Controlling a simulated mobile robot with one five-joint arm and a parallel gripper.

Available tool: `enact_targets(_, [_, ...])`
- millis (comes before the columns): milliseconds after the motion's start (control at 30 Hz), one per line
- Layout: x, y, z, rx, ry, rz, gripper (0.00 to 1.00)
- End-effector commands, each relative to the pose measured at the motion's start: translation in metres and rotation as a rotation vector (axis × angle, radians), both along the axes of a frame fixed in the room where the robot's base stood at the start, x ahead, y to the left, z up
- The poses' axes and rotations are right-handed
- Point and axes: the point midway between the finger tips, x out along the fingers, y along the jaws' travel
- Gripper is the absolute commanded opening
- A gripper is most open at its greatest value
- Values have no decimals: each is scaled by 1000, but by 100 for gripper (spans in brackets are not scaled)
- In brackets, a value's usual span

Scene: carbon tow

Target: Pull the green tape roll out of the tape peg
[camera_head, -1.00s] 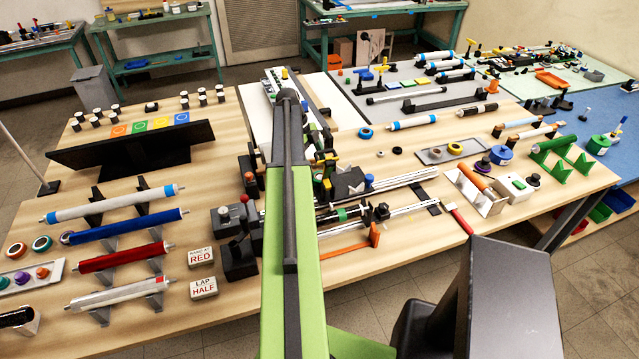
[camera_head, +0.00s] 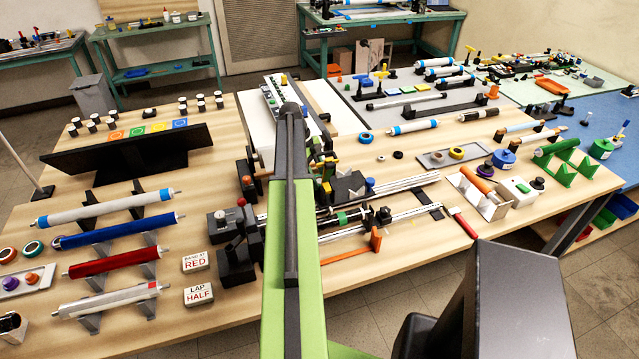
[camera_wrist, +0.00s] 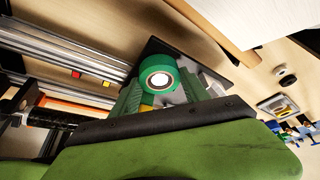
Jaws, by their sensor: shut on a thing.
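The green tape roll (camera_wrist: 159,75) is near the middle of the wrist view, its round face with a pale centre toward the camera. A dark plate (camera_wrist: 212,70) lies behind the roll. I cannot make out the tape peg, nor whether the roll is still around it.
Metal rails (camera_wrist: 75,62) run at the left of the wrist view. In the head view a blue tape ring (camera_head: 365,137) and a grey tray with a yellow ring (camera_head: 456,153) are right of my arm. An orange upright (camera_head: 376,240) stands near the table's front.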

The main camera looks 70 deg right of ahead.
Motion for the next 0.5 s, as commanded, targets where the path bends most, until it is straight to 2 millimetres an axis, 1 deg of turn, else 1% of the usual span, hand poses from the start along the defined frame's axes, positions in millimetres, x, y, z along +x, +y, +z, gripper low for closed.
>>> enact_targets(167, [1, 0, 0, 0, 0, 1, 14])
enact_targets(267, [1, 0, 3, 0, 0, 1, 14])
enact_targets(367, [1, 0, 12, 0, 0, 1, 14])
enact_targets(500, [1, 0, 30, 0, 0, 1, 14])
